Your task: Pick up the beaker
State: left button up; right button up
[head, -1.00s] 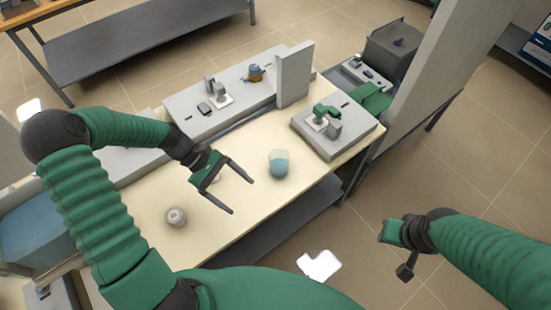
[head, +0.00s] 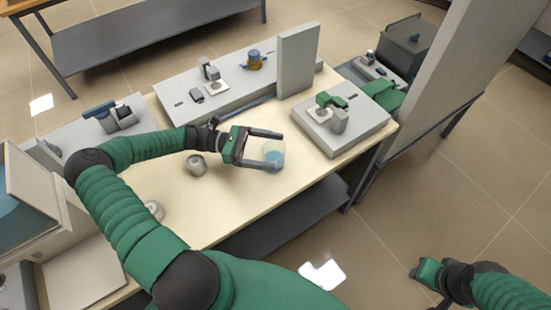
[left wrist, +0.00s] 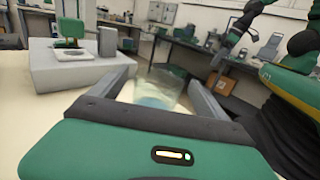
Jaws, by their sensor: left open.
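The beaker (head: 273,154) is clear glass with blue liquid low in it and stands on the cream table. My left gripper (head: 274,151) is open, with one finger on the far side of the beaker and one on the near side. In the left wrist view the beaker (left wrist: 160,88) shows between the two fingers (left wrist: 163,82), partly hidden at its base by the gripper body. I cannot tell whether a finger touches the glass. My right gripper (head: 428,275) is at the lower right, over the floor and away from the table; its fingers are not clear.
A grey device with a green part (head: 340,118) stands right of the beaker. A grey upright panel (head: 297,62) and a long grey unit (head: 190,101) line the back. A small round grey object (head: 196,165) lies beside my left wrist. The table (head: 225,200) is bare in front.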

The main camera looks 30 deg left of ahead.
aim_at(284, 161)
pick_arm(q)
jog(key=x, duration=0.3)
jog(key=shift+w+a+f, duration=0.15)
jog(key=shift+w+d, duration=0.2)
jog(key=shift+d, duration=0.15)
pick_arm(e)
jog(key=shift+a, duration=0.5)
pick_arm(q)
jog(key=shift+d, duration=0.1)
jog(key=shift+c, duration=0.4)
jog(key=shift+d, duration=0.15)
jog(key=c, duration=1.7)
pick_arm(e)
jog(key=shift+d, duration=0.2)
pick_arm(q)
jog(key=shift+c, duration=0.2)
